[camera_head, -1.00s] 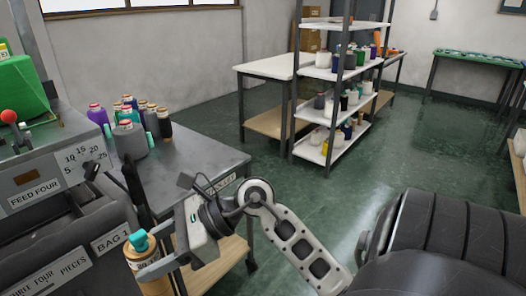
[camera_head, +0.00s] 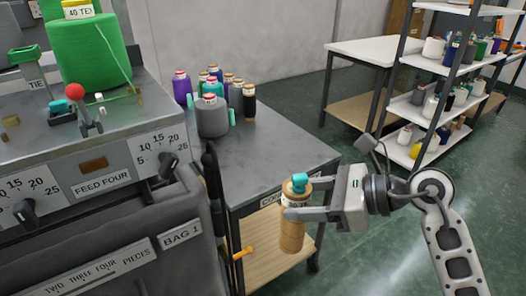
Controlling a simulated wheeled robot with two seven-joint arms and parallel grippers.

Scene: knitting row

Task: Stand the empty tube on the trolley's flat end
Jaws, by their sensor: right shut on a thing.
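My right gripper (camera_head: 312,199) comes in from the right and is shut on a tan tube (camera_head: 291,234). The tube is about upright, with a pale label and a teal piece at its top. It shows in front of the near right corner of the trolley (camera_head: 275,160), whose grey top has a bare near part. I cannot tell the gap between tube and trolley. Several yarn cones stand at the far end of the trolley top, among them a grey cone (camera_head: 212,117) and a purple cone (camera_head: 182,88). My left gripper is not in view.
A grey machine (camera_head: 100,210) with dials and a red-knobbed lever (camera_head: 75,92) fills the left, beside the trolley. A large green cone (camera_head: 80,50) stands on it. A shelf rack (camera_head: 410,110) and a white-topped table (camera_head: 375,50) stand behind. Green floor between is clear.

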